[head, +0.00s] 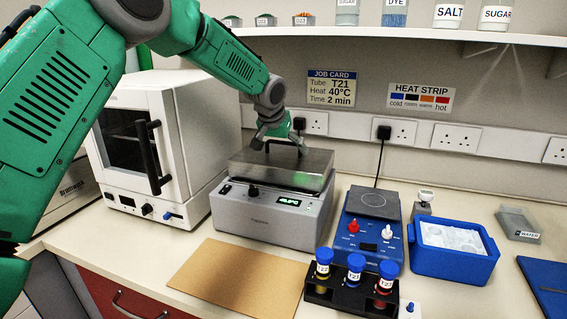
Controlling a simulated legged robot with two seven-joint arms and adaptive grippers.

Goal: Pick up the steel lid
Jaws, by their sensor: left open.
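The steel lid (300,171) is a brushed metal cover with a black handle on top. It sits on the grey heater unit (262,217), which has a green lit display. My left gripper (277,143) is directly above the lid, pointing down at its handle. It is open. The fingers overlap the handle in the head view, so I cannot tell whether they touch it. What lies under the lid is hidden. My right gripper is not in view.
A white oven (178,135) stands close left of the heater. A blue hotplate (368,227), a black rack (340,294) with capped tubes and a blue ice tub (455,263) stand right. A brown mat (238,276) lies bare in front. A shelf (400,38) runs above.

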